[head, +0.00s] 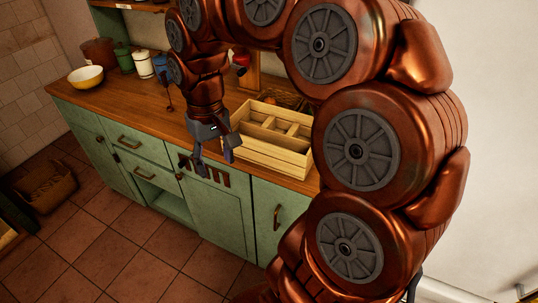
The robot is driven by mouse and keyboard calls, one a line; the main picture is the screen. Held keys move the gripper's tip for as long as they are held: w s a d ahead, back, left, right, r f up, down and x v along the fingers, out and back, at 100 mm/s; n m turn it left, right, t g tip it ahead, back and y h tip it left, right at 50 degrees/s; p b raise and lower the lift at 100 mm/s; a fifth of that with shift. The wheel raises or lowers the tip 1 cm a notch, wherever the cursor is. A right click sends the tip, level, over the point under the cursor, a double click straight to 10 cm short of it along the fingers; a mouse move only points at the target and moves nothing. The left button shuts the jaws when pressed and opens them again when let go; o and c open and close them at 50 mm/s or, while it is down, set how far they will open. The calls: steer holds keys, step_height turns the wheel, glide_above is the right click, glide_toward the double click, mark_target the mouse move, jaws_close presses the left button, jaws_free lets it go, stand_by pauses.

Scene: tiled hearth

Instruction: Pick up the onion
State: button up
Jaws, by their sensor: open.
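My gripper (213,157) is open and empty. It points down in front of the front edge of the wooden counter (140,101), just left of a pale wooden box with compartments (268,158). I cannot make out an onion for certain. A small brownish thing (281,97) shows behind the box, partly hidden by my arm, and is too dark to identify. The part of the counter behind my arm is hidden.
A yellow bowl (86,77), a white canister (143,64), a green canister (125,60) and a brown pot (98,52) stand at the counter's left. Green cabinets (218,205) are below. A basket (50,188) sits on the tiled floor at left.

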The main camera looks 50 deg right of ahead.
steer(key=w+d+f+m+b, duration=0.1)
steer(key=w+d+f+m, duration=0.2)
steer(key=d, duration=0.9)
steer(key=w+d+f+m+b, duration=0.2)
steer(key=w+d+m, duration=0.1)
steer(key=d, duration=0.9)
steer(key=shift+t, duration=0.3)
steer(key=shift+w+a+f+p, duration=0.1)
steer(key=shift+f+p, duration=0.75)
steer(key=shift+f, duration=2.2)
steer(key=shift+w+f+p, duration=0.1)
steer(key=shift+f+p, duration=0.7)
steer(key=shift+f, duration=2.25)
steer(key=c, duration=0.9)
